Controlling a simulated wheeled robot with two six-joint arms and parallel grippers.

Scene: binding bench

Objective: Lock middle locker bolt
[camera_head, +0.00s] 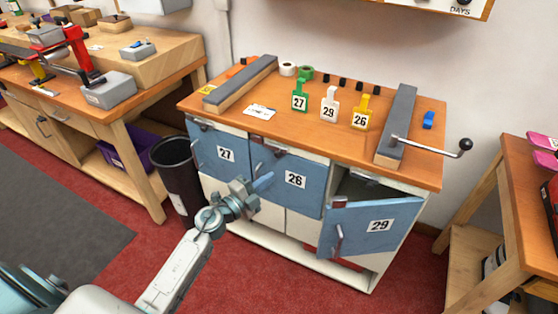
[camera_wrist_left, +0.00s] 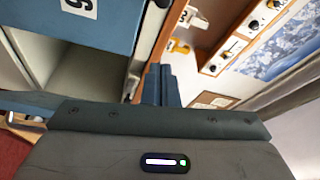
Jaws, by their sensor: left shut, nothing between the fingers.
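The door looks closed or nearly so. A small metal fitting (camera_head: 258,150) sits at its top left, and a handle (camera_head: 258,167) stands out below it. I cannot tell the bolt's position. My left gripper (camera_head: 263,182) is shut and empty in front of the left part of this door, just below the handle. Its closed blue fingers show in the wrist view (camera_wrist_left: 160,86). My right gripper is not in view.
Locker door 27 (camera_head: 227,154) is at the left, closed. Locker door 29 (camera_head: 380,225) hangs open at the right. A crank handle (camera_head: 430,146) juts out at right. A black bin (camera_head: 176,180) stands left.

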